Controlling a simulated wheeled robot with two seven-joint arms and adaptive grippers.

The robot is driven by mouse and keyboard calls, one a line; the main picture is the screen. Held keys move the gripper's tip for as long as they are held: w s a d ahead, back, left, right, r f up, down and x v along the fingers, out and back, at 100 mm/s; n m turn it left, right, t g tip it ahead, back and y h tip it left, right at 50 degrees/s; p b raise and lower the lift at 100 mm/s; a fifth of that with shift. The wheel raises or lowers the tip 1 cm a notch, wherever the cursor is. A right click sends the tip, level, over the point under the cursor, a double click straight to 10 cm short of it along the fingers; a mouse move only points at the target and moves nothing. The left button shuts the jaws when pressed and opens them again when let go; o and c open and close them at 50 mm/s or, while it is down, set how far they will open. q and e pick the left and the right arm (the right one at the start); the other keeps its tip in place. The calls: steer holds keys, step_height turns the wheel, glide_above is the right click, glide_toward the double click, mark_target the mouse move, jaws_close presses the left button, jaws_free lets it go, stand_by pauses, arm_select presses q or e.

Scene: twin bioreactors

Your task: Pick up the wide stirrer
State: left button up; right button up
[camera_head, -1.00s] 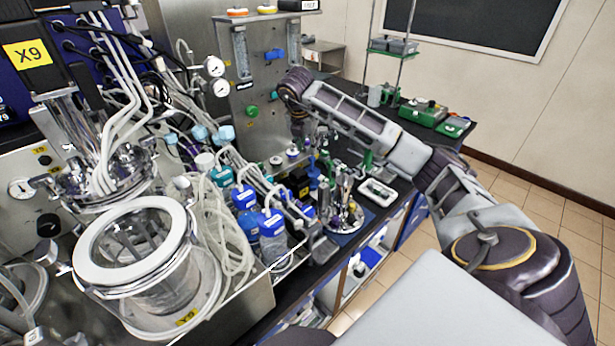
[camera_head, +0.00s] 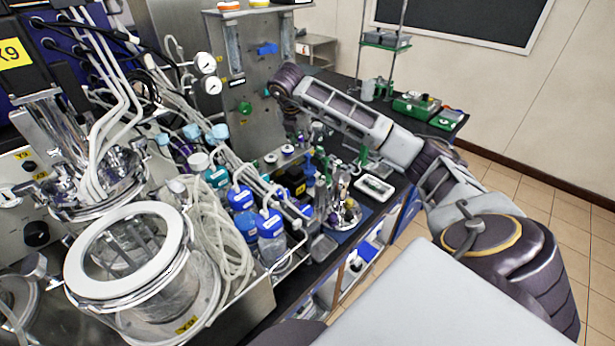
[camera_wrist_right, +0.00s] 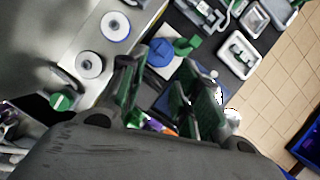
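A shiny metal stand (camera_head: 346,214) with several upright metal parts sits on a blue mat (camera_head: 340,234) near the bench's front edge, in the head view. I cannot tell which part is the wide stirrer. My right arm reaches in from the right, and its gripper (camera_head: 318,138) hangs just behind the stand, partly hidden among clutter. In the right wrist view the gripper (camera_wrist_right: 160,66) has its two green-padded fingers apart, with no held object visible. A blue knob (camera_wrist_right: 159,52) shows beyond the fingers, and shiny metal (camera_wrist_right: 232,118) shows beside the right finger. My left gripper is out of view.
Blue-capped bottles (camera_head: 270,235) stand left of the metal stand. A large glass vessel with a white ring (camera_head: 165,265) fills the lower left. A white tray (camera_head: 374,188) lies right of the stand. A steel panel (camera_head: 245,95) rises behind. Open floor (camera_head: 525,190) lies right of the bench.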

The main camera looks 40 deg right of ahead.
mark_target(307, 155)
steer(key=shift+p+x, duration=0.4)
steer(key=shift+x, duration=3.25)
steer(key=shift+p+x, duration=0.7)
steer(key=shift+x, duration=1.25)
steer(key=shift+s+d+f, duration=0.1)
steer(key=shift+d+f, duration=0.1)
steer(key=shift+f, duration=0.4)
jaws_close()
